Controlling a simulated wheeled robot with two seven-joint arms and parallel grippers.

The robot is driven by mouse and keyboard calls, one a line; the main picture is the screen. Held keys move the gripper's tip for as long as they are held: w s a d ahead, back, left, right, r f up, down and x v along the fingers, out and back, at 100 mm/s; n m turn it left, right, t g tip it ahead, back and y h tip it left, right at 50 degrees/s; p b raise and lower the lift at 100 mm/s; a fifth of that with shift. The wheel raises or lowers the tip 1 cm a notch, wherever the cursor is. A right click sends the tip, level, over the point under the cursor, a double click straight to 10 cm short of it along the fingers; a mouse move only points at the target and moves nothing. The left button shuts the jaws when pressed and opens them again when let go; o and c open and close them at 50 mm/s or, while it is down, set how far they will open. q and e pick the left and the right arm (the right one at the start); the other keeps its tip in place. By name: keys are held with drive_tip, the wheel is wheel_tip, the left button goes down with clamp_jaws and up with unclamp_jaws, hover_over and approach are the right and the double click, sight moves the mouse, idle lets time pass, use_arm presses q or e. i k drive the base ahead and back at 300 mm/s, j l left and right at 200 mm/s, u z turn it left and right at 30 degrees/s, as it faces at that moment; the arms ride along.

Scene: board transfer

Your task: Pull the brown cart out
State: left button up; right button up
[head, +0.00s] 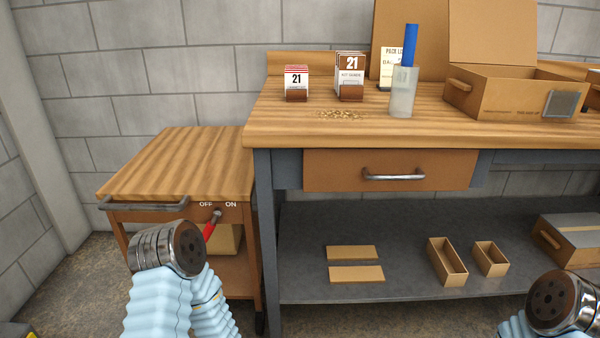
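The brown cart (180,165) stands at the left of the workbench, with a striped wooden top. Its right side is close against the bench leg; I cannot tell whether they touch. A grey bar handle (145,205) runs along the left part of its front edge. A lever with a red grip (209,230) sits on its front panel below the words OFF and ON, with the grip slanting down to the left. A cardboard-coloured box (229,240) shows inside the cart. My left arm partly hides the cart's lower front. No fingers of either gripper show.
The workbench (300,125) holds two card stands, a bottle with a blue top and an open box (500,92). Its lower shelf (380,220) carries flat boards and small open boxes. A grey block wall stands behind. Floor shows left of the cart.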

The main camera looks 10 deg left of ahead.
sight(182, 172)
drive_tip(key=u, duration=1.2)
